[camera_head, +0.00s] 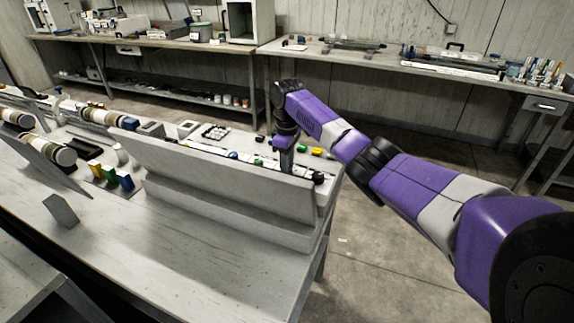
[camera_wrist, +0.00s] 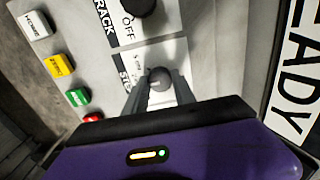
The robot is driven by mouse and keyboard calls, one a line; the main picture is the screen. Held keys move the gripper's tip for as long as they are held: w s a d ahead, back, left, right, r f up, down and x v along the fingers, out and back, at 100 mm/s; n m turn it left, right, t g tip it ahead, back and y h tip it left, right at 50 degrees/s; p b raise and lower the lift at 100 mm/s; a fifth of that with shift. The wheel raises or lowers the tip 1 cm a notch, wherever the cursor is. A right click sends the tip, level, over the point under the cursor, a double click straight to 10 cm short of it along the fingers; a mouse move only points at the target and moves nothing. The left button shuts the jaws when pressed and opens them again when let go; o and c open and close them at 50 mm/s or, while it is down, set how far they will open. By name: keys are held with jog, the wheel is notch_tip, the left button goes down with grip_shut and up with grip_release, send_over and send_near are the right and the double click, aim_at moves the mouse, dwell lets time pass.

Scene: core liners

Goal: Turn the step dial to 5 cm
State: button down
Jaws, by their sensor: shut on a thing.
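A label beginning "S" beside the plate is partly covered by a finger. The small scale print on the plate is too blurred to read, so I cannot tell the dial's setting. My gripper (camera_wrist: 159,82) is shut on the dial, one finger on each side. In the head view my gripper (camera_head: 286,168) points down at the panel behind a long grey sloping board, which hides the dial.
In the wrist view a larger black knob (camera_wrist: 140,6) sits above, by "OFF". White, yellow (camera_wrist: 59,65), green (camera_wrist: 77,98) and red buttons line the left; a "READY" sign (camera_wrist: 300,70) is at right. The grey board (camera_head: 220,180) stands before the panel in the head view.

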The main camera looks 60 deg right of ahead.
jog(key=shift+r+m+p, duration=0.15)
jog(key=shift+m+p, duration=0.25)
jog(key=shift+p, duration=0.35)
jog(key=m+p, duration=0.3)
jog(key=shift+w+a+r, duration=0.1)
jog(key=m+p, duration=0.2)
jog(key=m, duration=0.3)
jog(key=shift+p, duration=0.3)
jog(key=c, duration=1)
grip_release()
jog(key=shift+f, duration=0.2)
jog(key=shift+c, duration=0.2)
